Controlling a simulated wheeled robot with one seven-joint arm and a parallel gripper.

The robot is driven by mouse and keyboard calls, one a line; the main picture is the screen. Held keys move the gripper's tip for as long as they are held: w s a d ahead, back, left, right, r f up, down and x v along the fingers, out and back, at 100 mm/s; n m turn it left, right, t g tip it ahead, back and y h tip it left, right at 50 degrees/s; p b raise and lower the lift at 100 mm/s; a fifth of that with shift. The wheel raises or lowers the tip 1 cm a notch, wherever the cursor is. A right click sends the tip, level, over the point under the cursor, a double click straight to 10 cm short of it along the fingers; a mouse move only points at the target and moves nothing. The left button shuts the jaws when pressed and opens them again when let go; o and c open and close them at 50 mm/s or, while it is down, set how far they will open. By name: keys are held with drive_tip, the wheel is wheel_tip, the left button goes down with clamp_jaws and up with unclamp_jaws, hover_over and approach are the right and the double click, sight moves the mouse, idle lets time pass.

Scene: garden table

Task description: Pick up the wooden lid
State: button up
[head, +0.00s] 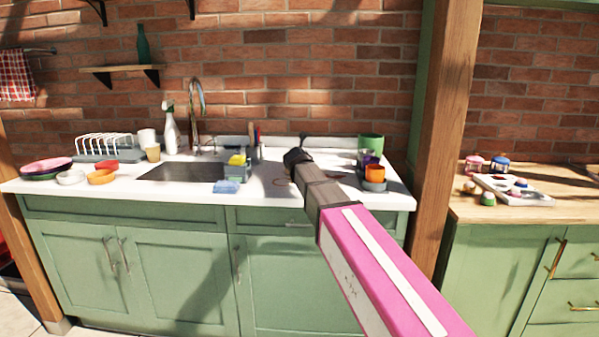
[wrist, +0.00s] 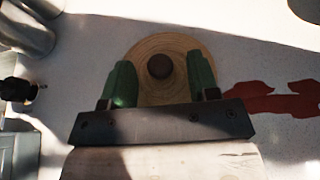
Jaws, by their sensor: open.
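The wooden lid (wrist: 150,48) is round and pale brown, with a dark round knob (wrist: 160,66) in its middle. In the wrist view it lies flat on the light countertop (wrist: 90,50). My gripper (wrist: 161,76) is open, with its two green fingers apart over the near part of the lid, one on each side of the knob. The fingers hold nothing, and I cannot tell their height above the lid. In the head view my arm reaches over the white counter (head: 335,192), and I cannot make out the lid there.
A flat red shape (wrist: 275,101) lies right of the lid; grey cylindrical things (wrist: 28,30) stand at the upper left. In the head view, the sink (head: 180,172) and blue cloth (head: 226,187) are left of my arm, an orange cup (head: 375,173) right.

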drive_tip(key=shift+w+f, duration=0.1)
drive_tip(key=c, duration=1)
